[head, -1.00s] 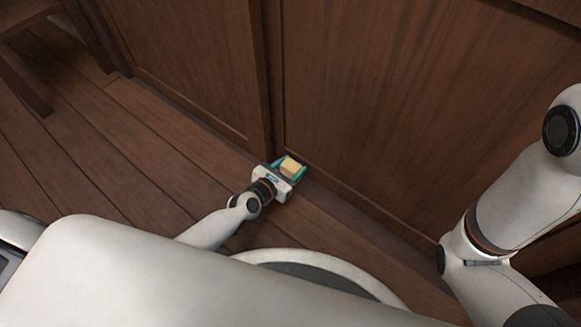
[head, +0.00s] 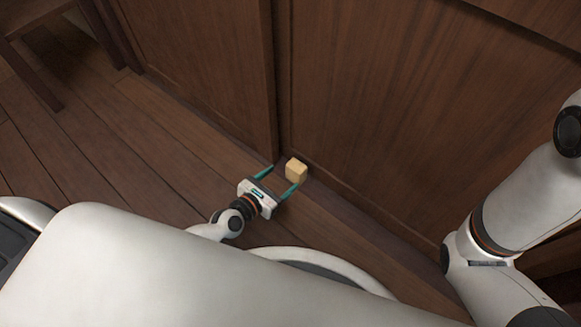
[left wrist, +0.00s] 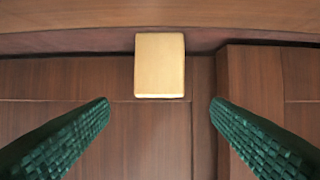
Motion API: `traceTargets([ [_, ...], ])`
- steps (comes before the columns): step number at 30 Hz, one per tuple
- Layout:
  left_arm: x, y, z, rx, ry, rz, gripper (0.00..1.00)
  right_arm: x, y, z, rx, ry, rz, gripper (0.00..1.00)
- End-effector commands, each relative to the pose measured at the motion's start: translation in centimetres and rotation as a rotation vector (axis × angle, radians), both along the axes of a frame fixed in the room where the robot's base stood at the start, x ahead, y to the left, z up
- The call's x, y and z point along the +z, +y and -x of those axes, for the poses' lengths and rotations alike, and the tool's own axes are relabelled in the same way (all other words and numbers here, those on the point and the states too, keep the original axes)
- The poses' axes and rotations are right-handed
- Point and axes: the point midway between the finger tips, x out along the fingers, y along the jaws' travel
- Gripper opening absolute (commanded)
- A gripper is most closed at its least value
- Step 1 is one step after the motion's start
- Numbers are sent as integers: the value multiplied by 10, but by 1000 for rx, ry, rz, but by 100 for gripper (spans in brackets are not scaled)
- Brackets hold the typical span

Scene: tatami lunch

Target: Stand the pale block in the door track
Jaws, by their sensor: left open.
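The pale block (head: 296,170) stands at the foot of the dark wooden doors, by the place where the two panels overlap. It appears to be in the door track (head: 325,192), though its lower end is hard to make out. My left gripper (head: 277,178) is open and empty, with its teal fingers spread just short of the block. In the left wrist view the block (left wrist: 159,66) is ahead of and between the green fingers (left wrist: 160,104), touching neither. My right gripper is out of view.
The left door panel (head: 205,70) and right door panel (head: 400,110) rise directly behind the block. Bare plank floor (head: 130,150) lies to the left. Wooden furniture legs (head: 35,85) stand at the upper left.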

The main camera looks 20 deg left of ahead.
Motion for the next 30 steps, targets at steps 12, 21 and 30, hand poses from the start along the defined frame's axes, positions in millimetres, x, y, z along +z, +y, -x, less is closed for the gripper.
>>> traceTargets([
  [12, 13, 13, 38, -1, 0, 1, 72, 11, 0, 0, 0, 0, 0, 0],
  [21, 12, 13, 38, -1, 0, 1, 72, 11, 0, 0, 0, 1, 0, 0],
  [30, 23, 13, 38, -1, -1, 1, 72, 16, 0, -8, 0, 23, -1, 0],
])
